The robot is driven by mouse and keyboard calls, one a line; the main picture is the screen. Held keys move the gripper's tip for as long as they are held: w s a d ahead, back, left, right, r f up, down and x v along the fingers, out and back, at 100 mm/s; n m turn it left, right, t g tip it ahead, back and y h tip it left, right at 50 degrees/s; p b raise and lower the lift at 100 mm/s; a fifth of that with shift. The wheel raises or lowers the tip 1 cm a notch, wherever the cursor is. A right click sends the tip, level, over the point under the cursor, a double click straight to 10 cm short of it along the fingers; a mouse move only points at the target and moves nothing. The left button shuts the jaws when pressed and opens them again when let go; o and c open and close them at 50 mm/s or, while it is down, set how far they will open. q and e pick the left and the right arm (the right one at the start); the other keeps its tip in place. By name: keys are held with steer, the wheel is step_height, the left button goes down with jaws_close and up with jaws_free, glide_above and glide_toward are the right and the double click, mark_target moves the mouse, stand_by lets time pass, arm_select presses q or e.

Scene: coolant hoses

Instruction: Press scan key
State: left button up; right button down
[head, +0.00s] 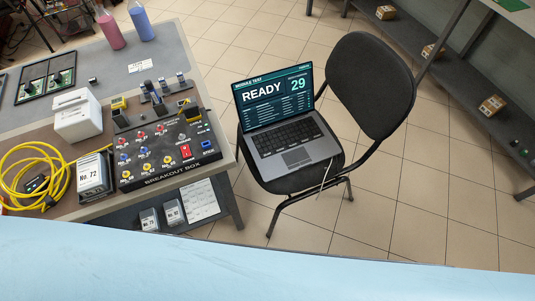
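An open laptop (286,130) sits on the seat of a black chair, right of the workbench. Its screen (274,92) reads "READY" and "29" on a dark teal display. Its dark keyboard (287,137) faces up, and single key labels are too small to read, so I cannot tell which one is the scan key. A black breakout box (165,160) with coloured sockets and a red switch lies at the bench's near right corner. Neither of my grippers is in view.
The workbench (190,60) also holds a white box (77,116), a coiled yellow cable (30,172), a "No. 72" module (95,177) and pink and blue bottles. The chair (368,85) stands on open tiled floor. A shelf (455,72) with small boxes runs along the right.

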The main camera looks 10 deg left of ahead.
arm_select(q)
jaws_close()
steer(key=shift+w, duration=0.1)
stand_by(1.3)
